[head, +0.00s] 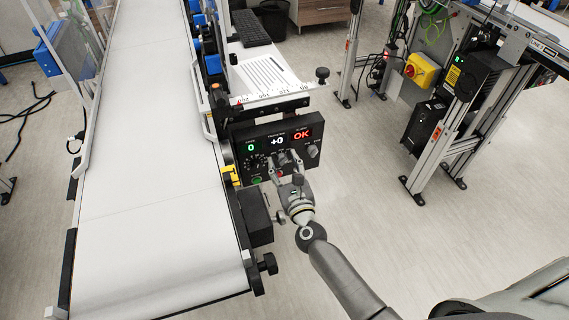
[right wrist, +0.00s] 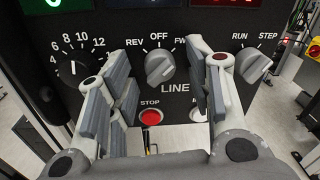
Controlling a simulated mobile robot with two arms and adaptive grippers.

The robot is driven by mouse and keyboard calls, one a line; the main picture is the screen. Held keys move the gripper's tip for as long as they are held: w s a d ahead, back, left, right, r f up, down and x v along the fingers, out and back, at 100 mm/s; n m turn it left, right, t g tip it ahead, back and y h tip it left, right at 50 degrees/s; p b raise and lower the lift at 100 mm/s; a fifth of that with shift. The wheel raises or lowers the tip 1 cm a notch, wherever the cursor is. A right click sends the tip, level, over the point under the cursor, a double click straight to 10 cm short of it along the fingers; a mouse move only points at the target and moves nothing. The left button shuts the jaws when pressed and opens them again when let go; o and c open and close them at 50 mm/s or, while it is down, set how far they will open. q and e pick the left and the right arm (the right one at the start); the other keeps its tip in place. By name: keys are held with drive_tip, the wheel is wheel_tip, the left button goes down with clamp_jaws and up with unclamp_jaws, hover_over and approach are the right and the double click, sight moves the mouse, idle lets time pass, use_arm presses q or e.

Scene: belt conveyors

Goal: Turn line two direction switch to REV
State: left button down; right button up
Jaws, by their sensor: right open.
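A black control panel (head: 246,139) hangs beside the belt conveyor. In the right wrist view, the grey direction switch (right wrist: 160,68) is labelled REV, OFF and FWD, the last partly covered by a finger. Its pointer seems to lean right of OFF, towards FWD. The word LINE is below it; any line number is hidden. My right gripper (head: 284,162) is at the panel front. In the wrist view its open fingers (right wrist: 158,63) stand on either side of the switch; contact is not clear. My left gripper is not in view.
A red STOP button (right wrist: 151,117) sits below the switch. A numbered dial (right wrist: 77,77) is to its left and a RUN/STEP knob (right wrist: 252,66) to its right. The white conveyor belt (head: 150,160) runs left of the panel. Open floor (head: 390,220) lies to the right.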

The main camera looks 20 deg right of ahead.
drive_tip(key=shift+c, duration=0.5)
drive_tip(key=c, duration=0.9)
drive_tip(key=shift+c, duration=0.2)
drive_tip(key=shift+n, duration=0.3)
drive_tip(key=n, duration=0.3)
drive_tip(key=shift+f+n, duration=0.1)
drive_tip(key=shift+n, duration=0.2)
drive_tip(key=n, duration=0.4)
drive_tip(key=shift+n, duration=0.4)
drive_tip(key=n+y, duration=0.1)
drive_tip(key=n, duration=0.3)
drive_tip(key=shift+n+t, duration=0.3)
drive_tip(key=shift+n, duration=0.1)
drive_tip(key=shift+d+f+n+p, duration=0.1)
drive_tip(key=shift+n+p, duration=0.45)
drive_tip(key=shift+n, duration=1.85)
